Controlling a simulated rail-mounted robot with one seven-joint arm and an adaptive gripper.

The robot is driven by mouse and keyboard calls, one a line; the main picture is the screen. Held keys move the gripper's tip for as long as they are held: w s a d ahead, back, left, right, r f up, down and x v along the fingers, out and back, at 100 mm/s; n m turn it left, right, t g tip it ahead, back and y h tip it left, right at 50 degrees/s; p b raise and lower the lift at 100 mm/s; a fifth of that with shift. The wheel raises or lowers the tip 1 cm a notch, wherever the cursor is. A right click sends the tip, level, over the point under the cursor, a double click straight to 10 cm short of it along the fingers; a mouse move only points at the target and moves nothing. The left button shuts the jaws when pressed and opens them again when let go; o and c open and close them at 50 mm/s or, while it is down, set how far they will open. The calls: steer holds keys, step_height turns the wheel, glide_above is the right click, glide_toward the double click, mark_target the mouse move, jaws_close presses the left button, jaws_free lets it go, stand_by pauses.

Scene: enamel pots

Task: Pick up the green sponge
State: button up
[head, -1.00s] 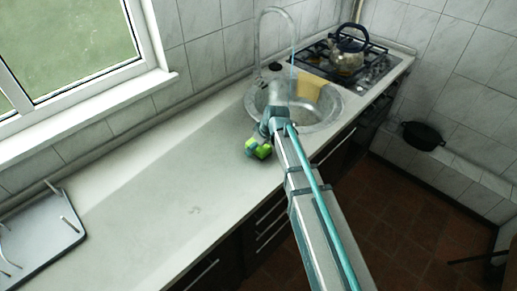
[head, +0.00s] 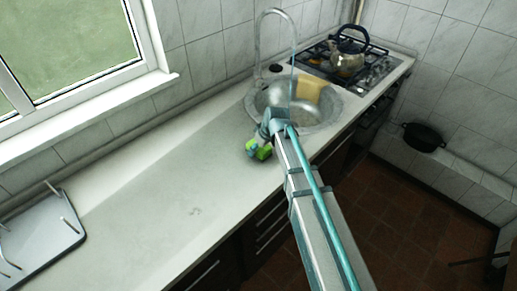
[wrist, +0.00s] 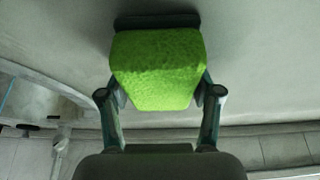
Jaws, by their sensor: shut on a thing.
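The green sponge (wrist: 155,70) fills the space between the two fingers of my gripper (wrist: 158,95) in the wrist view. My gripper is shut on it, with one finger on each side. My gripper there (head: 255,148) is partly hidden by my wrist. I cannot tell from these views whether the sponge touches the counter. A dark plate-like edge shows behind the sponge in the wrist view.
The round metal sink (head: 330,118) with a tall curved faucet (head: 258,40) lies just beyond. A yellowish thing (head: 308,88) is at its back. A kettle (head: 347,62) stands on the stove. A drying rack (head: 35,245) is at left. The middle counter (head: 150,190) is clear.

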steer(key=shift+r, duration=0.1)
steer(key=shift+r, duration=0.55)
step_height(320, 180, up, 2)
steer(key=shift+r+b, duration=0.1)
steer(key=shift+b, duration=0.85)
steer(key=s+d+r, duration=0.1)
steer(key=s+r+b, duration=0.1)
steer(key=r, duration=0.1)
steer(key=s+d+r, duration=0.1)
steer(key=r, duration=0.1)
steer(key=shift+s+d, duration=0.3)
steer(key=shift+s, duration=0.1)
steer(key=s+d+r+b, duration=0.2)
steer(key=s+d+r, duration=0.3)
steer(key=s, duration=0.2)
steer(key=shift+s+b, duration=0.4)
steer(key=shift+d, duration=0.1)
